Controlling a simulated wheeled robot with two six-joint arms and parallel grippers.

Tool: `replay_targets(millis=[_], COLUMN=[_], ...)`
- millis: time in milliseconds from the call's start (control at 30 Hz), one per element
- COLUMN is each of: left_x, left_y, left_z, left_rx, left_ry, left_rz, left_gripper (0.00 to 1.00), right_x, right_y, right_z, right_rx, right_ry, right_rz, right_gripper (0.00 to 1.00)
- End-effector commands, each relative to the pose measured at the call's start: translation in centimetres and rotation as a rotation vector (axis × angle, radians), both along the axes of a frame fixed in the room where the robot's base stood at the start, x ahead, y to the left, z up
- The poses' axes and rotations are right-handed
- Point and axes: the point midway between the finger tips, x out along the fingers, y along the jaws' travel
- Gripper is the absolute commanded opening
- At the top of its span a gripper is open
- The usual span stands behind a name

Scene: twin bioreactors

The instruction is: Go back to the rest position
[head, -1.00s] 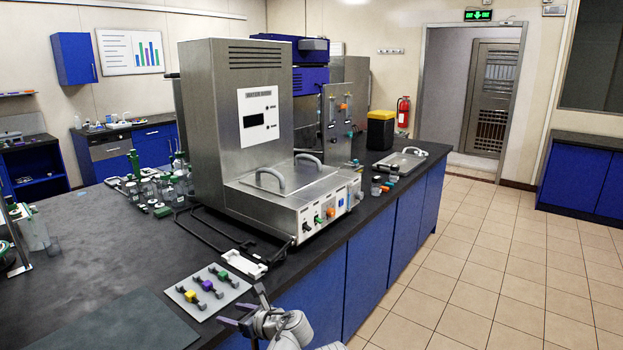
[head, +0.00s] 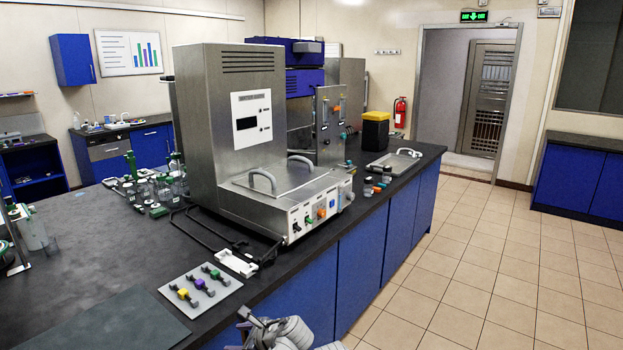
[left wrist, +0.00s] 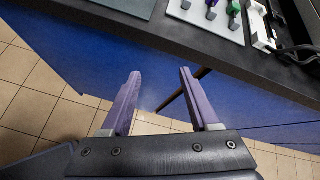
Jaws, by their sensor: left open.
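My left gripper (head: 246,330) shows at the bottom edge of the head view, in front of the bench's blue front and partly cut off. In the left wrist view, its two purple-grey fingers (left wrist: 156,100) stand apart with nothing between them. They point at the blue bench front (left wrist: 80,55), just below the dark worktop edge. My right gripper is in neither view.
A grey plate (head: 182,280) with yellow, purple and green clips lies on the dark worktop (head: 90,240) near the front edge. Beside it is a white holder (head: 238,263). A steel bioreactor (head: 215,130) stands behind. The tiled floor (head: 470,270) at right is clear.

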Motion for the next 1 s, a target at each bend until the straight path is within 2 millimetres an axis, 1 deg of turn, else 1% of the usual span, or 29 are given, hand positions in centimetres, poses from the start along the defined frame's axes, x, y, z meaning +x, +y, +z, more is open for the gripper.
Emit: replay_targets(millis=[33, 167, 267, 400, 500, 600, 700, 800, 1000], left_x=[-0.7, -2.8, -5.1, -9.3, -12.1, -14.3, -15.8, -16.6, -16.8], left_y=[-0.3, -1.4, -2.8, -5.9, -8.1, -9.9, -11.2, -11.9, -12.2], left_z=[0.1, -0.8, -1.5, -2.2, -2.4, -2.4, -2.2, -2.2, -2.2], left_rx=[-0.053, -0.228, -0.393, -0.649, -0.779, -0.857, -0.897, -0.916, -0.921], left_ry=[-0.017, -0.073, -0.116, -0.166, -0.178, -0.180, -0.176, -0.175, -0.173], left_rz=[0.038, 0.181, 0.342, 0.664, 0.893, 1.083, 1.216, 1.291, 1.321], left_gripper=[0.61, 0.61, 0.61, 0.61, 0.61, 0.61, 0.61, 0.61, 0.61], right_x=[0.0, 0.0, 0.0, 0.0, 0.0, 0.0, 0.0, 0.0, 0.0], right_y=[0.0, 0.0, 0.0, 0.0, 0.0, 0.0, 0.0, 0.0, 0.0], right_z=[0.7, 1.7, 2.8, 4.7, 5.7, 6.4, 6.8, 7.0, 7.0], right_rx=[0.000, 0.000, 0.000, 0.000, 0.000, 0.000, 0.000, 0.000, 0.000], right_ry=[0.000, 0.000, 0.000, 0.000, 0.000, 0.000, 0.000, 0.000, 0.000], right_rz=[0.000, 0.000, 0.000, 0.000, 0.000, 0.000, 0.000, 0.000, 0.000], right_gripper=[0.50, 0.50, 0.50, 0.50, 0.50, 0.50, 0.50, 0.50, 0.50])
